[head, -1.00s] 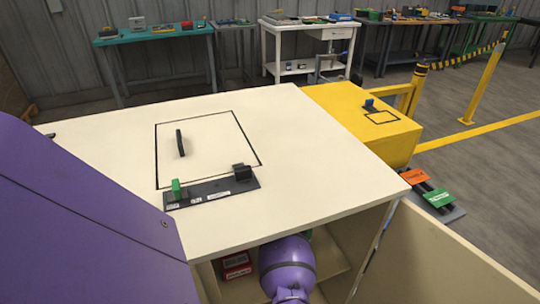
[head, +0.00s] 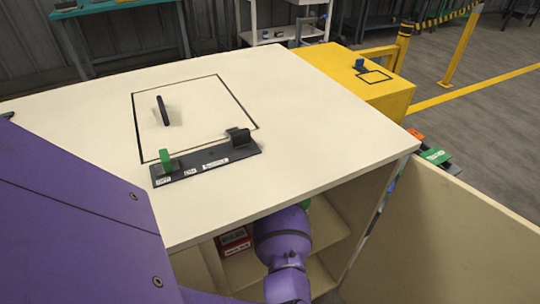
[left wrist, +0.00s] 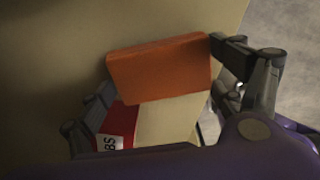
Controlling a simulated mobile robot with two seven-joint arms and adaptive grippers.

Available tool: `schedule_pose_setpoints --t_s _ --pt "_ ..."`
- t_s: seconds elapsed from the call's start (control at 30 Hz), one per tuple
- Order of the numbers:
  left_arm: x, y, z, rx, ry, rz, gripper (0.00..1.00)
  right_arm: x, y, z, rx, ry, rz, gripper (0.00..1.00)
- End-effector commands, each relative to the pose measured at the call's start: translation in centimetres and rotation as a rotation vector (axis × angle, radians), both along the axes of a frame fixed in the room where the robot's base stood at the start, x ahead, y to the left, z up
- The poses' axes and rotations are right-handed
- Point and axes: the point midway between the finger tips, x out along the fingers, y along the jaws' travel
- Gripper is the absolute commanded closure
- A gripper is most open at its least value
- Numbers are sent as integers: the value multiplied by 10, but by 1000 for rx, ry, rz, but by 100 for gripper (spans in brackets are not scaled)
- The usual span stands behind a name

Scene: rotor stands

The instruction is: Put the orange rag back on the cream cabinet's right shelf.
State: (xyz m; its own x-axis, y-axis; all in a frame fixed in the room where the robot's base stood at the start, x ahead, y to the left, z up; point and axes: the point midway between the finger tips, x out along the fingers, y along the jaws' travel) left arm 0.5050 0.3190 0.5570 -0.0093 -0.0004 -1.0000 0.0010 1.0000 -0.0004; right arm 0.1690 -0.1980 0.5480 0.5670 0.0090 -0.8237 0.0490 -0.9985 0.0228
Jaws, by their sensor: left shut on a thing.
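The orange rag (left wrist: 160,68) looks like a flat folded block in the left wrist view. My left gripper (left wrist: 163,76) is shut on it, with a dark finger at each side. The cream cabinet (head: 290,100) fills the middle of the head view, with its front open and shelves (head: 328,228) inside. A purple arm link of mine reaches into the opening and hides much of the inside. The rag and both grippers are hidden from the head view. I cannot tell whether the rag touches a shelf.
A red box (head: 234,240) with a white label stands inside the cabinet, left of the arm; a red labelled thing (left wrist: 115,127) shows below the rag. The open cabinet door (head: 450,230) stands at the right. A dark fixture (head: 205,160) lies on the cabinet top.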

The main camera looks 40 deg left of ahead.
Motion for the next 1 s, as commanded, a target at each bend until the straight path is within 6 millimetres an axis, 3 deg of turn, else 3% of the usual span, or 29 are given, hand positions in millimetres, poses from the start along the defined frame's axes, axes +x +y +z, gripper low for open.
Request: schedule_pose_setpoints --t_s 0.5,0.53,0.6,1.0 --pt "3 -2 -7 0 -3 2 38 10 0 0 -1 -17 5 32" --pt "3 -3 -7 0 -4 2 11 10 0 0 -1 -17 5 32" --pt "3 -3 -6 0 -4 2 1 9 0 0 -1 -15 5 32" --pt "3 -3 -5 0 -4 1 0 6 0 -1 -1 -9 4 32"
